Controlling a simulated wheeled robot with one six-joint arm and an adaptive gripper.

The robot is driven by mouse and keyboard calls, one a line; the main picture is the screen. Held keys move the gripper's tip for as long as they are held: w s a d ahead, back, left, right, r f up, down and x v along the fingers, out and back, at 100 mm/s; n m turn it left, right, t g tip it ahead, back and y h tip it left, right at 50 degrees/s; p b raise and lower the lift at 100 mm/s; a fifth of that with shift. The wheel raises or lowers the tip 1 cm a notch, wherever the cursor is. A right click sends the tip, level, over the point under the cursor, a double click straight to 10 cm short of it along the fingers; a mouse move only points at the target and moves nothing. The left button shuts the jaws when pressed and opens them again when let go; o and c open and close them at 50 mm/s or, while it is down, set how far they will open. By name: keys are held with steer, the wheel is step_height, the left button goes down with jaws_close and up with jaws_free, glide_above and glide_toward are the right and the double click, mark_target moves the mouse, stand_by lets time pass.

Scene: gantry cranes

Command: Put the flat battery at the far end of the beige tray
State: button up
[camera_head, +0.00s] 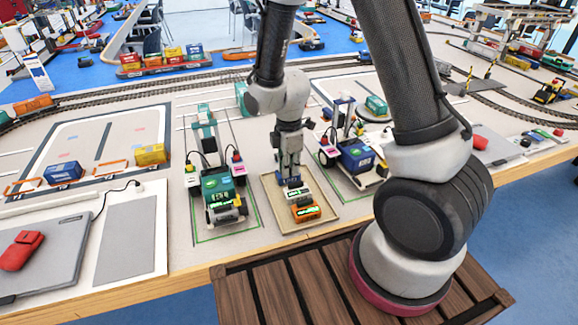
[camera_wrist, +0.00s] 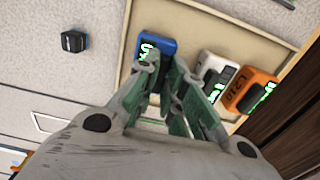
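The beige tray (camera_head: 270,205) lies on the table below my gripper (camera_head: 290,165). It holds three batteries. The blue battery (camera_wrist: 164,48) sits at the far end, with a green display at its left in the wrist view. The white battery (camera_wrist: 211,66) and the orange battery (camera_wrist: 258,82) lie side by side at the near end; the orange one also shows in the head view (camera_head: 306,211). My gripper's fingertips (camera_wrist: 166,68) are at the blue battery and hide part of it. I cannot see whether they clasp it. Which battery is flat is unclear.
A green-topped crane model (camera_head: 216,183) stands left of the tray and a blue one (camera_head: 357,156) right of it. A small black block (camera_wrist: 73,41) lies outside the tray. A slatted wooden surface (camera_head: 290,290) is in front of the table.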

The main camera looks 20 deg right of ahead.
steer(key=o, duration=0.5)
steer(key=shift+c, duration=0.2)
step_height(320, 180, up, 12)
steer(key=s+d+r+m+t, duration=0.1)
steer(key=s+d+r+m, duration=0.25)
steer(key=r, duration=0.25)
steer(key=s+d+r+m+t, duration=0.1)
steer(key=s+d+r+m, duration=0.1)
steer(key=d+r+m, duration=0.25)
steer(key=s+d+r+m+t, duration=0.1)
steer(key=s+d+r+m, duration=0.2)
steer(key=s+m, duration=0.2)
steer(key=s+d+r+m+t, duration=0.1)
steer(key=s+d+r+m, duration=0.3)
steer(key=s, duration=0.3)
steer(key=shift+s+r+m, duration=0.15)
steer(key=shift+s+m, duration=0.1)
steer(key=shift+m, duration=0.25)
